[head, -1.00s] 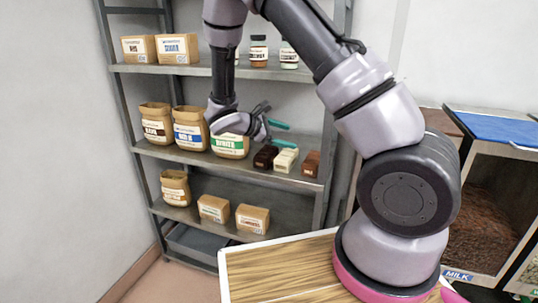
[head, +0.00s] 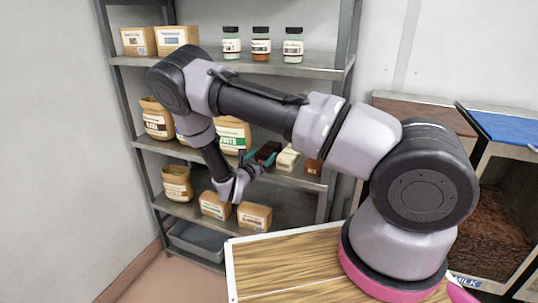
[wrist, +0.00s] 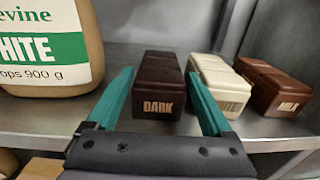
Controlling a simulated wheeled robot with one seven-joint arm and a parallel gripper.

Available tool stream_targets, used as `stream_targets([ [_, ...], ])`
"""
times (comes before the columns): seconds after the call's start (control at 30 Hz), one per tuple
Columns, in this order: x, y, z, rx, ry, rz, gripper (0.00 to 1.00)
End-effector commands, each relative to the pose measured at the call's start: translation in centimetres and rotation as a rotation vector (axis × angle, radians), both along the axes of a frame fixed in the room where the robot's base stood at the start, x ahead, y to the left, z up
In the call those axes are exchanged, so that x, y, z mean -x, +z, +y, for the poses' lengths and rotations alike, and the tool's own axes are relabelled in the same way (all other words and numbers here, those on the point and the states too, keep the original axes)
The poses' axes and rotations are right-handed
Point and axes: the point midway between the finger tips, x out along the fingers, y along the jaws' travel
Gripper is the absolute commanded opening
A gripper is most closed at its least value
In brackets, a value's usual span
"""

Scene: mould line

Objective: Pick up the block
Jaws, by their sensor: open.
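Three chocolate blocks stand in a row on the middle shelf. The dark block (wrist: 158,85), labelled DARK, is at the left; it also shows in the head view (head: 267,152). The white block (wrist: 216,86) is in the middle, its label partly hidden by my right finger. The brown milk block (wrist: 275,86), labelled MILK, is at the right. My gripper (wrist: 155,90) is open, with one teal finger on each side of the dark block's near end. I cannot tell whether the fingers touch it.
A WHITE bag (wrist: 48,45) stands close to the left of the dark block. Jars (head: 261,45) stand on the shelf above, and boxes (head: 254,216) on the shelf below. A wooden-topped surface (head: 290,262) lies under my arm.

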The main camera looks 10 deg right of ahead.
Motion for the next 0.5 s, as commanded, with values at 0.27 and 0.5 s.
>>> stream_targets([
  [0.27,-2.4,0.4,-1.9,-0.002,-0.005,-0.001,0.85],
  [0.5,-4.5,0.5,-3.3,0.0,-0.001,0.0,0.85],
])
